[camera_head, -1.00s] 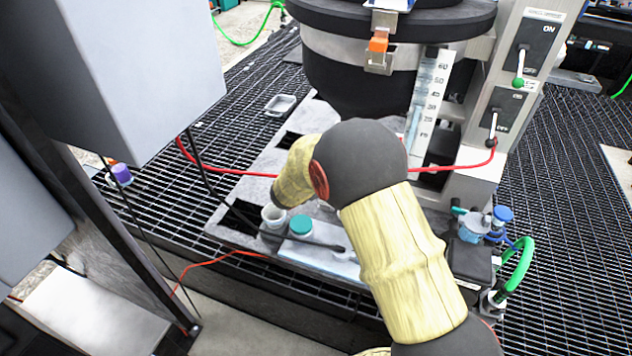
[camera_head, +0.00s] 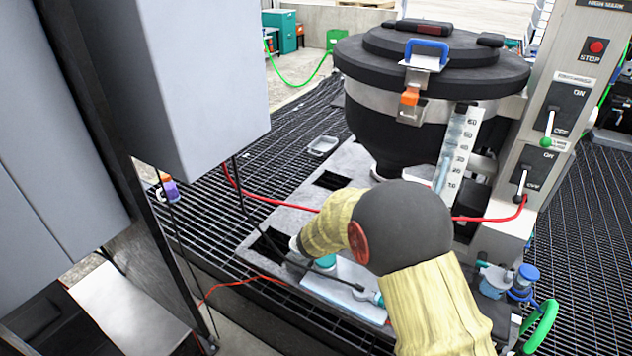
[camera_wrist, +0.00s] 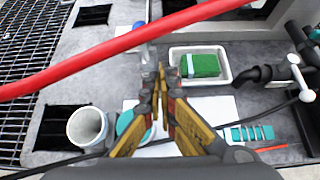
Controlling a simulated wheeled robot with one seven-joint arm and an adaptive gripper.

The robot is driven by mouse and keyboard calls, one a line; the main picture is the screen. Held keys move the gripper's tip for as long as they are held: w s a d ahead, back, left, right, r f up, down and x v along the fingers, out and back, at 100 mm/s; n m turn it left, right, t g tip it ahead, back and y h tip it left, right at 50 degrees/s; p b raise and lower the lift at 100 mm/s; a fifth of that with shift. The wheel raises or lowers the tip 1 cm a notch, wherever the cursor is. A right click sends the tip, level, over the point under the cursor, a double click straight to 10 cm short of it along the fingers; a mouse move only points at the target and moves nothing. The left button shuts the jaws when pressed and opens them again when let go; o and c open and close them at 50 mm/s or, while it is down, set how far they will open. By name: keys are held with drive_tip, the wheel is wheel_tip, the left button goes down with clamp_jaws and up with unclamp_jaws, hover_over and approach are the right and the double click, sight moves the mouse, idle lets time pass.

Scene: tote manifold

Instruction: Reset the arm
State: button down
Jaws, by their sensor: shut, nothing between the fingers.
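My arm, with yellow sleeves and a dark rounded joint, reaches from the bottom right over the grey work surface in the head view. My gripper (camera_wrist: 161,72) is hidden behind the arm there. In the wrist view its yellow-and-red fingers are together and empty, above the grey surface. A red hose (camera_wrist: 110,48) crosses the wrist view near the fingertips; whether they touch cannot be told. A white cup (camera_wrist: 88,125) stands left of the fingers. A teal lid (camera_wrist: 124,121) is partly hidden by the left finger.
A white tray with a green sponge (camera_wrist: 200,65) lies right of the fingertips. The large black-lidded vessel (camera_head: 430,75) and the switch column (camera_head: 545,130) stand beyond my arm. A grey cabinet (camera_head: 160,80) fills the left. A small grey tray (camera_head: 322,146) sits near the grating.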

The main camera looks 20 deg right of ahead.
drive_tip(key=s+d+f+m+g, duration=0.2)
drive_tip(key=s+f+m+g, duration=0.1)
drive_tip(key=s+m, duration=0.45)
drive_tip(key=s+a+r+m+g, duration=0.1)
drive_tip(key=s+r+m, duration=0.25)
drive_tip(key=s, duration=0.25)
drive_tip(key=s+r+m+g, duration=0.2)
drive_tip(key=s+r+m, duration=0.15)
drive_tip(key=s, duration=0.25)
drive_tip(key=s+a+r+m+t+y, duration=0.2)
drive_tip(key=s+a+r+m, duration=0.3)
drive_tip(key=s+r, duration=0.4)
drive_tip(key=s+a+r+m+t+y, duration=0.2)
drive_tip(key=s+a+r+m+y, duration=0.3)
drive_tip(key=s+r, duration=0.4)
drive_tip(key=shift+a+m, duration=0.55)
drive_tip(key=shift+m, duration=0.6)
drive_tip(key=shift+s, duration=0.15)
